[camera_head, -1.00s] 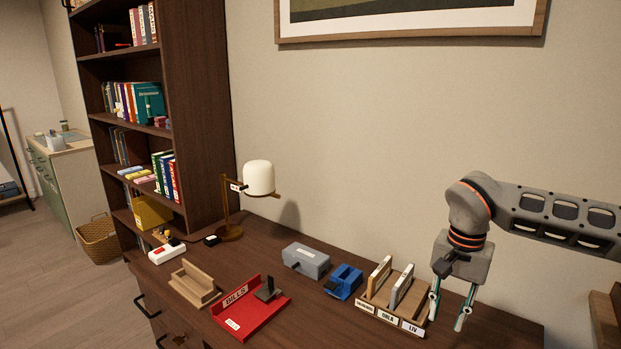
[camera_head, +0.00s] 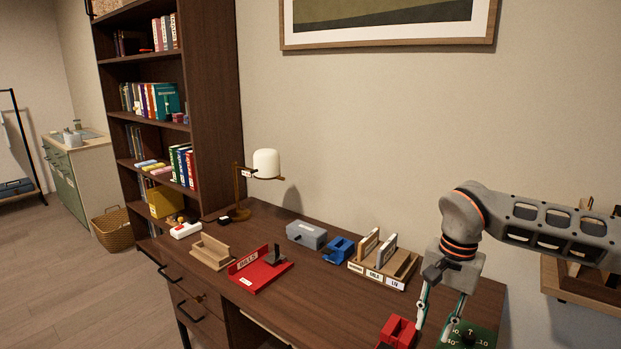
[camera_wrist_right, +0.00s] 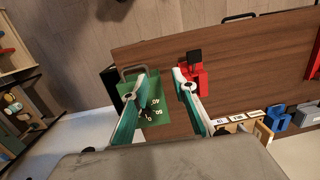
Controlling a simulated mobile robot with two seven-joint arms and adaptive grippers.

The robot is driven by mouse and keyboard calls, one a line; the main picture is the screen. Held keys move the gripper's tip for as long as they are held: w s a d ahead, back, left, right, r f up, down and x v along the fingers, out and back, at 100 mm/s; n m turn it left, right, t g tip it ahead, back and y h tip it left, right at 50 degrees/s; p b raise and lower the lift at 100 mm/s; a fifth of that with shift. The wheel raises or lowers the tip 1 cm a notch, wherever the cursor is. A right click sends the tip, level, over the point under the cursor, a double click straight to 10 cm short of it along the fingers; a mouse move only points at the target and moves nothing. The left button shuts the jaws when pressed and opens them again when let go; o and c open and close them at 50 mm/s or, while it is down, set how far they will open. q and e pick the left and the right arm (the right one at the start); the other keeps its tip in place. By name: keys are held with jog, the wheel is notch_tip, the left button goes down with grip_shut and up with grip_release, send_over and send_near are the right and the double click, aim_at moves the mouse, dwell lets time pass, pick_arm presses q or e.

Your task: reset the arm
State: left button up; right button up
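My right gripper (camera_head: 440,312) hangs from the arm at the right of the head view, fingers pointing down over the right end of the desk. Its two fingers are apart with nothing between them. In the right wrist view my right gripper (camera_wrist_right: 160,82) also shows its fingers spread, above a green board with white marks (camera_wrist_right: 155,110) and beside a red block-like object (camera_wrist_right: 196,78). The green board (camera_head: 478,338) and the red object (camera_head: 398,332) show at the lower right of the head view. My left gripper is not in view.
The wooden desk (camera_head: 345,305) holds a red BILLS tray (camera_head: 262,276), a wooden holder (camera_head: 212,251), a grey box (camera_head: 306,235), a blue object (camera_head: 338,249), a labelled sorter (camera_head: 402,270) and a lamp (camera_head: 266,164). A wall shelf (camera_head: 570,283) stands right of the arm.

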jog(key=s+a+f+m+g+y, duration=0.25)
jog(key=s+a+y, duration=0.2)
jog(key=a, duration=0.65)
jog(key=s+a+f+m+g+y, duration=0.1)
jog(key=s+a+f+y, duration=0.4)
jog(key=a, duration=0.7)
jog(key=s+a+r+m+t+y, duration=0.35)
jog(key=a+r+m+y, duration=0.7)
jog(key=m, duration=0.45)
jog(key=w+d+f+m+t+h, duration=0.4)
jog(key=d+f+m+t+h, duration=0.25)
jog(key=m, duration=0.75)
jog(key=w+d+f+m+t+h, duration=0.35)
jog(key=d+f+m+t, duration=0.3)
jog(key=m+t, duration=0.55)
jog(key=s+d+f+m+g+h, duration=0.3)
jog(key=s+d+f+m, duration=0.4)
jog(key=f, duration=0.3)
jog(key=s+d+f+m+g+h, duration=0.4)
jog(key=s+d+f+m, duration=0.3)
jog(key=f, duration=0.4)
jog(key=shift+s+d+f+m+h, duration=0.25)
jog(key=shift+d+m+h, duration=0.25)
jog(key=shift+d+m, duration=0.4)
